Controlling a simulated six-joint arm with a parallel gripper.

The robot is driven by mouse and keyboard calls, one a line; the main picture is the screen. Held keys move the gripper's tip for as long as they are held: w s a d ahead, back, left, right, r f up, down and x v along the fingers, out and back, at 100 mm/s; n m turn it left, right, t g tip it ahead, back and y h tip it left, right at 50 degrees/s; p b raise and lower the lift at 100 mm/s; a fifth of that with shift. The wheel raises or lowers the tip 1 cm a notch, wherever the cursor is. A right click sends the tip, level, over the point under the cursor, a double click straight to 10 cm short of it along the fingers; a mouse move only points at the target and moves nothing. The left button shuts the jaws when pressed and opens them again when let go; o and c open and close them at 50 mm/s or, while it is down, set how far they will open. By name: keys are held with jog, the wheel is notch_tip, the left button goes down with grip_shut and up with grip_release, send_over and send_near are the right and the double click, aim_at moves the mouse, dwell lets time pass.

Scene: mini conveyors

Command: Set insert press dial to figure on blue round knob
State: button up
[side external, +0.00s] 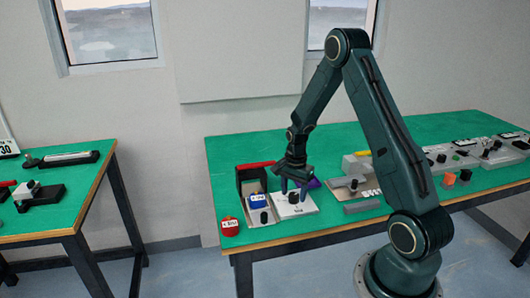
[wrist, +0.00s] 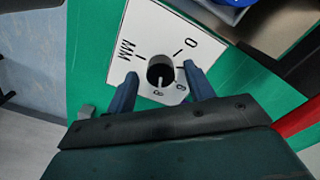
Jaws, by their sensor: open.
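A white dial plate (wrist: 140,40) with a black round knob (wrist: 160,70) shows in the wrist view. A "0", "MM" and small figures are printed around the knob. A pale mark on the knob points toward the bottom of the picture. My gripper (wrist: 160,74) is open, with one finger on each side of the knob; I cannot tell whether they touch it. In the side view my gripper (side external: 294,188) is over the white plate (side external: 297,208). A blue piece (side external: 258,201) with a white label stands left of it; its label is too small to read.
A red round piece (side external: 229,226) with a white label sits at the bench's front left corner. A black holder (side external: 252,178) stands behind the blue piece. Grey fixtures (side external: 358,167) and small blocks fill the right side. Green bench (side external: 230,147) is clear at the back.

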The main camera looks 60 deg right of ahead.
aim_at(293, 195)
notch_tip(293, 195, up, 13)
jog(key=shift+r, duration=0.15)
dwell(0.4)
dwell(0.4)
jog(key=s+a+r+n+t, duration=0.1)
jog(key=s+a+r+n, duration=0.1)
jog(key=a+r+n, duration=0.35)
jog(key=s+a+r+n+t, duration=0.1)
jog(key=s+a+r+n, duration=0.2)
jog(key=a+r, duration=0.5)
jog(key=s+a+r+n+t, duration=0.1)
jog(key=s+a+n+t, duration=0.2)
jog(key=s+a+n, duration=0.7)
jog(key=shift+s+a+r+t, duration=0.3)
jog(key=shift+s+a, duration=0.15)
jog(key=shift+s, duration=0.5)
